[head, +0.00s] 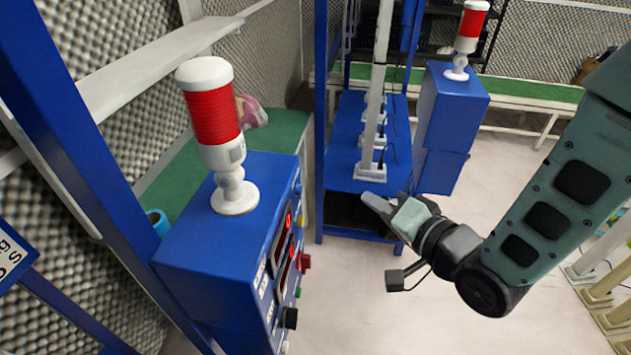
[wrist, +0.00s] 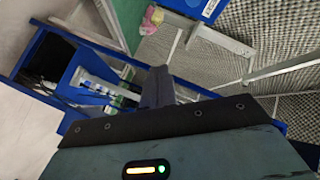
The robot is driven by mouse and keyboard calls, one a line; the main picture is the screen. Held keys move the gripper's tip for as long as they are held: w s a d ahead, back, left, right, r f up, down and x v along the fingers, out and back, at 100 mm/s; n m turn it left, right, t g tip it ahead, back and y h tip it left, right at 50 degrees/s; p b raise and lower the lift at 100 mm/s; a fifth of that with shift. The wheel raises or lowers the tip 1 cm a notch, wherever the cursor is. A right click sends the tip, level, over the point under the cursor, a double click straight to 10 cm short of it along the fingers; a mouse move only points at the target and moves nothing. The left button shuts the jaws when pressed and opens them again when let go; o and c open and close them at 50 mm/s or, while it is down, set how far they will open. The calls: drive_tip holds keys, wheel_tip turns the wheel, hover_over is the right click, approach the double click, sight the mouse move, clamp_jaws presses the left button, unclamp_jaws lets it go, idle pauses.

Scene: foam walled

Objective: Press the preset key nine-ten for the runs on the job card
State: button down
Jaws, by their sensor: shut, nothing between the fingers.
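A blue control box (head: 215,262) stands at the lower left of the head view, with a red and white signal lamp (head: 214,118) on top. Its front panel (head: 285,262) faces right and is seen at a steep angle, with red lit displays, small buttons and dark knobs. I cannot read any key label, and no job card can be made out. My gripper (head: 372,203) is shut and empty, in the air right of the panel and apart from it. In the wrist view the shut fingers (wrist: 158,85) point away over blue framework.
A blue bench (head: 345,135) with white posts stands behind my gripper. A second blue box (head: 450,110) with a red lamp (head: 470,25) stands at the back. Blue uprights and a white beam (head: 150,65) are at left. Pale floor (head: 345,285) is open between panel and arm.

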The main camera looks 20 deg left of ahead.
sight(299, 190)
drive_tip(key=s+a, duration=0.2)
drive_tip(key=a, duration=0.6)
drive_tip(key=shift+a+p, duration=0.3)
drive_tip(key=shift+s+a, duration=0.1)
drive_tip(key=shift+a, duration=0.05)
idle(2.0)
drive_tip(key=shift+a+b, duration=0.25)
drive_tip(key=shift+b, duration=0.05)
drive_tip(key=shift+s+a, duration=0.2)
drive_tip(key=shift+a, duration=0.25)
idle(0.7)
drive_tip(key=shift+d, duration=0.1)
drive_tip(key=shift+w+d+b, duration=0.2)
drive_tip(key=shift+d+b, duration=0.25)
drive_tip(key=shift+d, duration=0.3)
